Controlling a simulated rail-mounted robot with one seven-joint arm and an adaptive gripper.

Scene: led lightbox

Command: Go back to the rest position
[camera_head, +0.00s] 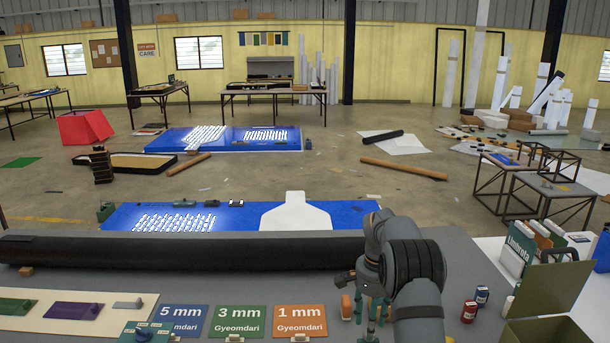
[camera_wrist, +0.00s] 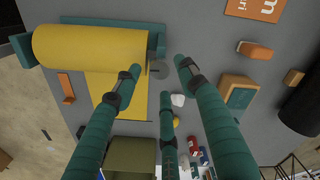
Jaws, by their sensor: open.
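My gripper (camera_head: 372,318) shows in the head view at the front of the grey table, partly hidden by my own arm. Its teal fingers point down. In the wrist view my gripper (camera_wrist: 160,76) has its three teal fingers spread apart with nothing held between them. Below the fingers lies the grey table top (camera_wrist: 205,30), with a yellow roll (camera_wrist: 90,47) in a teal holder to the left. A small white piece (camera_wrist: 177,100) shows between the fingers, and I cannot tell its height.
A long black roll (camera_head: 180,250) lies across the table behind my gripper. Labelled cards, including an orange one (camera_head: 300,321), lie to the left. Red (camera_head: 469,311) and blue (camera_head: 482,296) cans and an olive box (camera_head: 545,290) stand to the right. An orange block (camera_wrist: 255,51) lies nearby.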

